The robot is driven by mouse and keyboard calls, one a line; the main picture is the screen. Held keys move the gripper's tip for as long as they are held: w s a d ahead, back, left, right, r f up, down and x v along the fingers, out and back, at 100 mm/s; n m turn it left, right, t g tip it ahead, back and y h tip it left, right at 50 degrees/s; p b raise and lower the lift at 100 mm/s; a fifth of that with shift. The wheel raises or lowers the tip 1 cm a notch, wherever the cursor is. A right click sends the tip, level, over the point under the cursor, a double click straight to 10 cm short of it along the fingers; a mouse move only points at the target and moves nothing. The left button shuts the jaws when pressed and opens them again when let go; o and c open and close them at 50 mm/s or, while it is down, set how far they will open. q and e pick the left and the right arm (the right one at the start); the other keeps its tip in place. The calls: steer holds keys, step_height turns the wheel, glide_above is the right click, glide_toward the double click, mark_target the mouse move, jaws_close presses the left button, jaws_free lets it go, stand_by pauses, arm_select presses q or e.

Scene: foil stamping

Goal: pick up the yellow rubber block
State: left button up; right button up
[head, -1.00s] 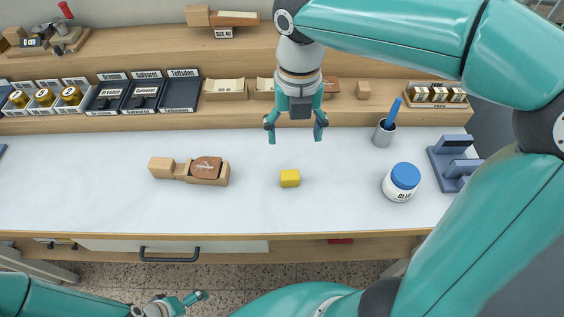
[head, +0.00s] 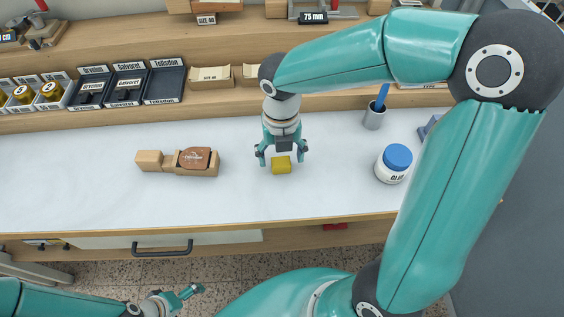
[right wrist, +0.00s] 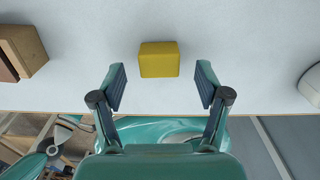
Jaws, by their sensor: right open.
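The yellow rubber block (head: 281,167) lies on the white worktop, in the middle of the head view. My right gripper (head: 281,158) is open and points down just above the block, with its fingers to either side in that view. In the right wrist view the block (right wrist: 159,60) sits centred ahead of the open fingers (right wrist: 161,84), apart from both, with nothing held. My left gripper (head: 182,298) is at the lower left, in front of the bench; its jaws are too small to judge.
A wooden holder with a brown piece (head: 196,158) lies to the left of the block. A white jar with a blue lid (head: 393,164) and a grey cup (head: 374,117) stand to the right. Dark trays (head: 126,88) line the back shelf. The worktop around the block is clear.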

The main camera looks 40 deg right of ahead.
mark_target(281, 162)
steer(key=shift+f, duration=1.4)
steer(key=c, duration=1.2)
steer(key=shift+r, duration=0.15)
step_height(281, 162, up, 20)
steer(key=shift+f+p, duration=0.1)
steer(key=shift+p, duration=0.85)
